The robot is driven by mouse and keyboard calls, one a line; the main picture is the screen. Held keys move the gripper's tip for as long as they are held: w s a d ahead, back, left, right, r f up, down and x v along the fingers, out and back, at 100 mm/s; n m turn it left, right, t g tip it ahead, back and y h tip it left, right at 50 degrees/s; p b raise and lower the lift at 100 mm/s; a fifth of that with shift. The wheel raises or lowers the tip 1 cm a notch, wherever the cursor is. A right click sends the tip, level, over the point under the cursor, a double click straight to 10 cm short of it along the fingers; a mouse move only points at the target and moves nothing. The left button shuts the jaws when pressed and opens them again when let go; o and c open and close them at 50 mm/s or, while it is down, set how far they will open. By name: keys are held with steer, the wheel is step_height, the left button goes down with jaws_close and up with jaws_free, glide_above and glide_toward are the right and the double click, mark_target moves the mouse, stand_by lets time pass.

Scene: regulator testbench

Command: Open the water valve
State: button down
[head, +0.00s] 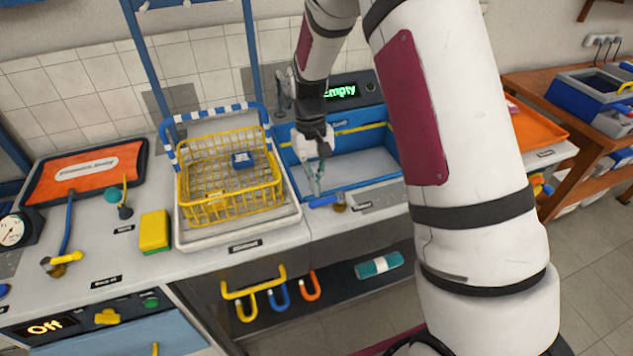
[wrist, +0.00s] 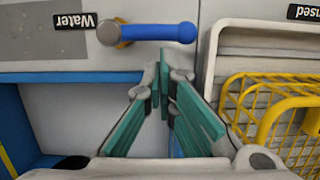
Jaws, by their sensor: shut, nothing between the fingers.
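The water valve has a blue lever (head: 323,201) on the front rim of the blue basin, beside a small label (head: 363,206). In the wrist view the blue lever (wrist: 160,32) extends right from its round grey pivot, next to the label reading "Water" (wrist: 75,21). My gripper (head: 316,190) points down over the basin's front left corner, just behind the lever. In the wrist view my gripper (wrist: 163,72) has its teal fingers drawn together with nothing between them. The fingertips appear short of the lever, though touching cannot be ruled out.
A yellow wire basket (head: 228,205) stands in a white tray (head: 240,237) left of the basin (head: 345,170). A yellow sponge (head: 154,231) lies farther left. A display reading "Empty" (head: 341,91) is behind the basin. My arm hides much of the right side.

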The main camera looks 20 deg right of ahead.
mark_target(317, 203)
steer(key=shift+s+a+n, duration=0.3)
steer(key=shift+s+n, duration=0.15)
steer(key=shift+n, duration=0.55)
steer(key=shift+s+a+n+h+p, duration=0.25)
steer(key=shift+s+n+h+p, duration=0.2)
steer(key=shift+n, duration=0.35)
steer(key=n, duration=0.1)
steer(key=s+n+p, duration=0.1)
steer(key=n, duration=0.1)
steer(key=s+n, duration=0.1)
steer(key=shift+s+a+r+n+t+h, duration=0.1)
steer(key=shift+s+a+n+t+h, duration=0.05)
steer(key=shift+a+n+t+h, duration=0.15)
steer(key=s+n+p, duration=0.1)
steer(key=s+n, duration=0.1)
steer(key=n, duration=0.1)
steer(key=shift+d+n+t+h+p, duration=0.2)
steer(key=shift+n+t+h+p, duration=0.1)
steer(key=shift+h+p, duration=0.1)
steer(key=shift+s+d+n+t+p, duration=0.3)
steer(key=shift+s+n+p, duration=0.15)
steer(key=shift+n, duration=0.7)
steer(key=shift+s+d+n+t+p, duration=0.2)
steer(key=shift+s+d+n+p, duration=0.25)
steer(key=shift+n, duration=0.7)
steer(key=shift+a, duration=0.1)
